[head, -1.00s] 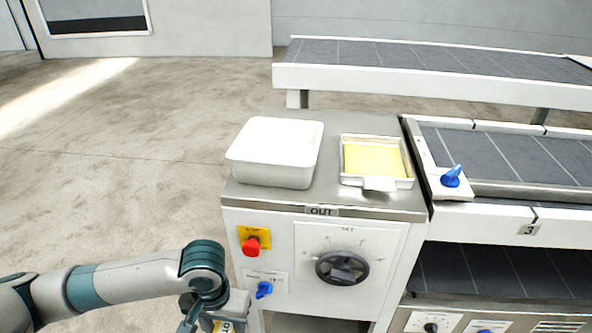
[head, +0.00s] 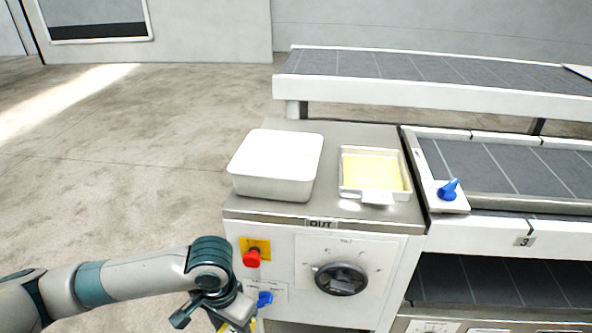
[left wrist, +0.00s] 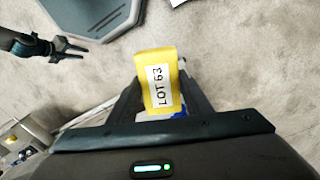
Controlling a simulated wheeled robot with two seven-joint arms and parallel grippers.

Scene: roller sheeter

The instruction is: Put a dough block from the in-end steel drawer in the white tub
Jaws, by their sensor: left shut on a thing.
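My left gripper (head: 222,318) is low at the bottom edge of the head view, in front of the machine's OUT end. Only a bit of the block shows in the head view. The white tub (head: 272,187) stands on the steel top of the OUT end, above and beyond the gripper. My right gripper (left wrist: 62,52) seems to show, dark, at the upper left of the wrist view; its jaws are unclear. No drawer is clearly visible.
A shallow tray (head: 376,196) with a pale yellow sheet sits right of the tub. The front panel has a red button (head: 251,258), a blue switch (head: 264,299) and a black dial (head: 341,279). Belts run off to the right. Floor is clear at left.

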